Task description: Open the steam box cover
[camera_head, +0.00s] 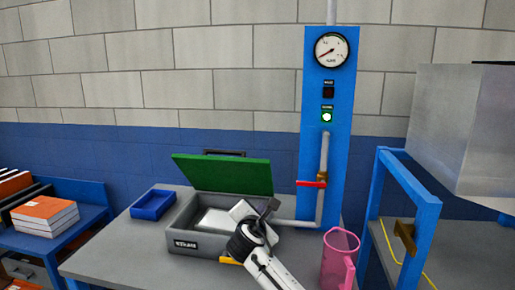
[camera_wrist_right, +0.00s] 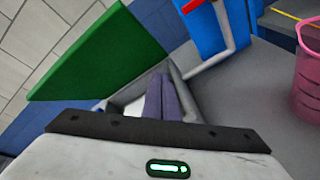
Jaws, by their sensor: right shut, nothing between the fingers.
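The steam box (camera_head: 190,240) is a grey box on the table. Its green cover (camera_head: 225,174) stands raised and tilted back along the box's rear edge, and a pale interior shows below it. In the right wrist view the green cover (camera_wrist_right: 100,55) fills the upper left, with the box's rim (camera_wrist_right: 118,100) beneath it. My right gripper (camera_head: 272,206) is over the box's right front part, below the cover and apart from it. Its fingers (camera_wrist_right: 162,98) are together with nothing between them. My left gripper is in neither view.
A blue tray (camera_head: 153,205) lies left of the box. A blue panel (camera_head: 322,110) with a gauge, pipe and red valve handle (camera_head: 311,184) stands behind right. A pink pitcher (camera_head: 338,262) stands at the front right, near my right arm. A blue frame (camera_head: 425,205) is farther right.

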